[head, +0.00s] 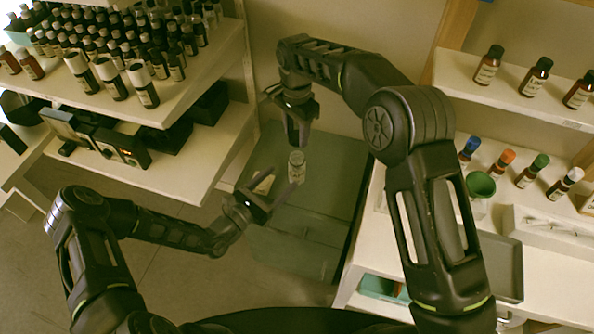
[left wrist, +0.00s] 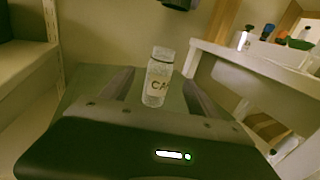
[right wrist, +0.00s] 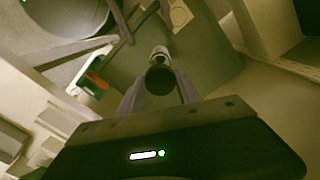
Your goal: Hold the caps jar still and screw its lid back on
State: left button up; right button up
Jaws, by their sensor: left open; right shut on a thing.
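The caps jar (head: 297,165) is a small clear jar with a pale label. It stands upright on the grey-green surface, and its label partly shows in the left wrist view (left wrist: 157,84). My left gripper (head: 281,181) is open, with its fingers reaching toward the jar from either side; I cannot tell whether they touch it. My right gripper (head: 298,139) points down above the jar, shut on a dark round lid (right wrist: 160,80). In the right wrist view the jar's top (right wrist: 160,52) shows just beyond the lid, apart from it.
A cream pad (head: 264,184) lies on the grey-green surface (head: 300,225) beside the jar. A shelf with many dark bottles (head: 140,85) stands at left. At right, a white counter holds colour-capped bottles (head: 501,163), a green cup (head: 480,185) and a grey tray (head: 500,262).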

pick_arm(q)
jog(key=x, duration=1.1)
jog(key=shift+w+d, duration=0.1)
jog(key=shift+d, duration=0.05)
jog(key=shift+c, duration=0.2)
grip_shut()
dwell(0.3)
